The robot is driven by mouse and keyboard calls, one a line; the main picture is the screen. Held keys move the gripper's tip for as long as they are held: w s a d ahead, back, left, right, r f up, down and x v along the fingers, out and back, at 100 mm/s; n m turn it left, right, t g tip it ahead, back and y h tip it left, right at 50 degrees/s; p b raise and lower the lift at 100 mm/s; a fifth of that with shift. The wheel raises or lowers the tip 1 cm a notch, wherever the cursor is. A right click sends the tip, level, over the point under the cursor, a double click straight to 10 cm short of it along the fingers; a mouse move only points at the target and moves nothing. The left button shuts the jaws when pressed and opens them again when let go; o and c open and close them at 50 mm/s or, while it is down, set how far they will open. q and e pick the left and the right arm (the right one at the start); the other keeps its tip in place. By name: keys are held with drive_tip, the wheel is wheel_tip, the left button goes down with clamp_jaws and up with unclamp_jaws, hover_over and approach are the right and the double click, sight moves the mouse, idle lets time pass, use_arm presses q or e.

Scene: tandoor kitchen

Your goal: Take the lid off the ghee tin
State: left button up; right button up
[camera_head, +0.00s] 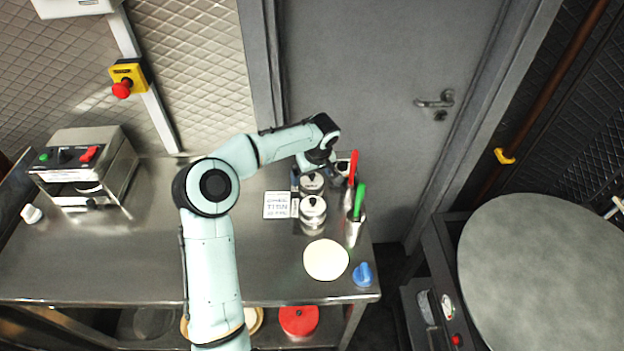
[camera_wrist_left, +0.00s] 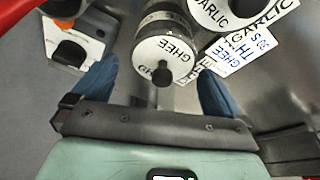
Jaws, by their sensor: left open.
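The ghee tin (camera_head: 312,186) is a small round metal tin near the back right of the steel counter. In the left wrist view its pale lid (camera_wrist_left: 150,52), marked GHEE, sits on top with a black knob (camera_wrist_left: 162,73). My left gripper (camera_head: 313,180) is at this tin, pointing down from the door side. Its two blue fingers (camera_wrist_left: 155,92) are open, one on each side of the lid's knob, with gaps showing and nothing held. The gripper hides part of the tin in the head view. My right gripper is not in view.
A similar lidded tin (camera_head: 313,214), marked GARLIC in the wrist view (camera_wrist_left: 240,12), stands close by. Holders with red (camera_head: 353,166) and green (camera_head: 359,200) handles stand to the right. A printed card (camera_head: 277,205) lies left.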

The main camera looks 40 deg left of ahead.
use_arm(q)
drive_tip(key=shift+s, duration=0.15)
drive_tip(key=shift+c, duration=0.7)
drive_tip(key=c, duration=0.8)
